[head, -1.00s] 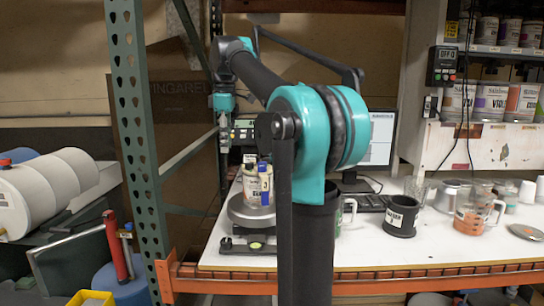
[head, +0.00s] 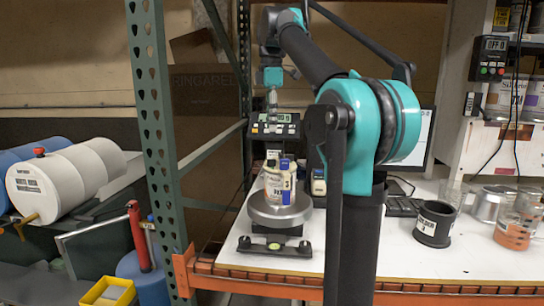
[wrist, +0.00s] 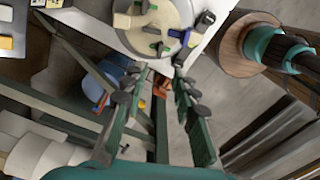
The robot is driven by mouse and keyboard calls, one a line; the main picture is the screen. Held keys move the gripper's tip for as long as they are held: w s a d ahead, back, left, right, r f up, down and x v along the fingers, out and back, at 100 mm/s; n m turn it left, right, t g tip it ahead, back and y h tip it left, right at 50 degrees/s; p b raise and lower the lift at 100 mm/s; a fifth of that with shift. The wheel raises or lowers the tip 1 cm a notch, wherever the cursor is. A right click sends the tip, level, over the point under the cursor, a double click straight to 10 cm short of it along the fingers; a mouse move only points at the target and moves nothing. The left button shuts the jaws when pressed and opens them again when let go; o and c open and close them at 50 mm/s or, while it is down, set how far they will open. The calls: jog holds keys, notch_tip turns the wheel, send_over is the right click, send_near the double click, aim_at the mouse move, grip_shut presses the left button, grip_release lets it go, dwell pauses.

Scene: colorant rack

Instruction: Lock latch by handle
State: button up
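No latch or handle can be told for certain. A white can (head: 280,188) with a blue piece and a beige piece upright on its front stands on the round grey scale (head: 262,215). The wrist view shows a round cream container (wrist: 160,22) with yellow, blue and green parts at the top edge, just beyond my fingertips. My gripper (head: 272,100) hangs pointing down above and behind the can, near the scale's display. In the wrist view its two green fingers (wrist: 157,80) are spread apart, with nothing between them.
A dark keypad display (head: 275,127) stands behind the scale. A black cup (head: 435,222) and clear jugs (head: 515,222) stand on the white bench (head: 400,268) at right. A green perforated post (head: 158,130) rises left of the bench. White drums (head: 60,180) lie farther left.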

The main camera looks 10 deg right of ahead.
aim_at(271, 163)
notch_tip(271, 163, down, 11)
dwell(0.4)
grip_shut()
